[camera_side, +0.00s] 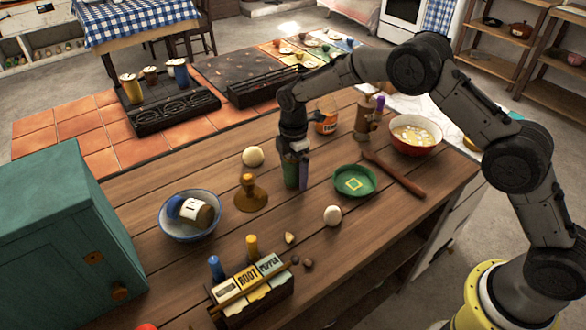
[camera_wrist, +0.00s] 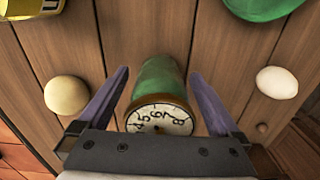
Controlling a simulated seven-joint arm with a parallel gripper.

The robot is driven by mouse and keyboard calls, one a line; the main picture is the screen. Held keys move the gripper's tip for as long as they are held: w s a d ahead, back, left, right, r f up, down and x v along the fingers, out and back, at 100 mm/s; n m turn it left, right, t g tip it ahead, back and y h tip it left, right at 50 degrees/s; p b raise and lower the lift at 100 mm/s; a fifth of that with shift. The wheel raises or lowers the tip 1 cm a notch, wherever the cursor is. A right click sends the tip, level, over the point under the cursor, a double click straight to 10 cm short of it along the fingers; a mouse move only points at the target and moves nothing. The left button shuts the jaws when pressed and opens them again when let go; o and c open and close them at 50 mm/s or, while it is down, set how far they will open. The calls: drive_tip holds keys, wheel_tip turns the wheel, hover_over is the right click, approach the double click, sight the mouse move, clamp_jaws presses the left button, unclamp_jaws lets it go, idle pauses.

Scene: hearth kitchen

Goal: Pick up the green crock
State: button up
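The green crock (camera_side: 291,172) is a narrow green cylinder standing on the wooden table. In the wrist view the crock (camera_wrist: 161,82) shows a brown rim and a pale round face with black numbers, like a dial. My gripper (camera_wrist: 158,72) is open and directly above and around it, with one purple finger on each side. Gaps show between the fingers and the crock in the wrist view. In the side view my gripper (camera_side: 297,160) partly hides the crock's upper part.
A green dish (camera_side: 354,180) and a white egg (camera_side: 332,215) lie to the right. A cream ball (camera_side: 253,156) and a brown flared object (camera_side: 250,195) are to the left. A wooden stick (camera_side: 400,175), an orange tin (camera_side: 326,123) and a blue bowl (camera_side: 177,231) stand farther off.

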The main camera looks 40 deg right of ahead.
clamp_jaws()
drive_tip(key=shift+r, duration=0.15)
idle(0.4)
